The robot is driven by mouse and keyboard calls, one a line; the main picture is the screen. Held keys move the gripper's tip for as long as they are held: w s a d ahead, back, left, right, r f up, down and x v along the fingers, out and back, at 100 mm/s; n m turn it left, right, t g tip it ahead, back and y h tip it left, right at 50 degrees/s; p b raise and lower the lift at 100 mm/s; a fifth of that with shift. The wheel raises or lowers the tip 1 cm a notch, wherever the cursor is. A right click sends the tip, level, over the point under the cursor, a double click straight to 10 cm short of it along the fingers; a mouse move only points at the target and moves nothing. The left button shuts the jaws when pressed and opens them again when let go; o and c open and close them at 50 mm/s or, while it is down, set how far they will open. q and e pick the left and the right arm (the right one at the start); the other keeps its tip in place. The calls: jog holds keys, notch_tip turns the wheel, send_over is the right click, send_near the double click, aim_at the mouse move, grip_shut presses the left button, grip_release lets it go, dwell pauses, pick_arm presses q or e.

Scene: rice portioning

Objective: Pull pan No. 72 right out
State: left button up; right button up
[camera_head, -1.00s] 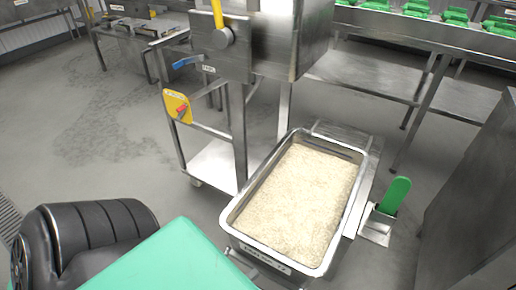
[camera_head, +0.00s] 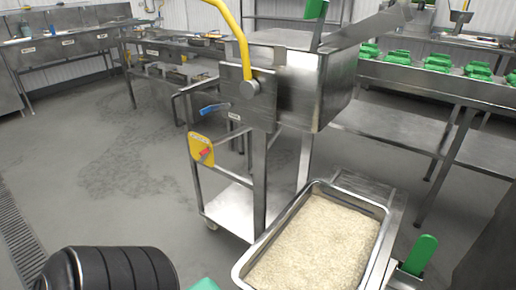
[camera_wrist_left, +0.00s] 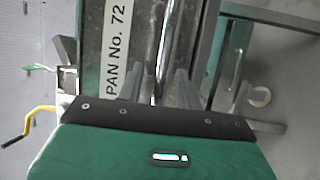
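The metal pan (camera_head: 381,211) full of white rice (camera_head: 318,245) shows at the lower right of the head view, its near end cut off by the frame. In the left wrist view, a label (camera_wrist_left: 117,45) reading "PAN No. 72" is close in front of my left gripper (camera_wrist_left: 167,88). A shiny metal bar (camera_wrist_left: 166,45) stands between its two grey fingers, near the label. I cannot tell whether the fingers touch or grip the bar. The left gripper is below the head view. My right gripper is in neither view.
A steel cart (camera_head: 235,208) with a hopper (camera_head: 290,85) stands beyond the pan. A green-handled tool (camera_head: 420,254) is just right of the pan. A steel table (camera_head: 440,85) with green items is at the back right. Open floor (camera_head: 125,160) lies to the left.

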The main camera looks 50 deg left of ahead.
pick_arm(q)
jog(key=v, duration=1.4)
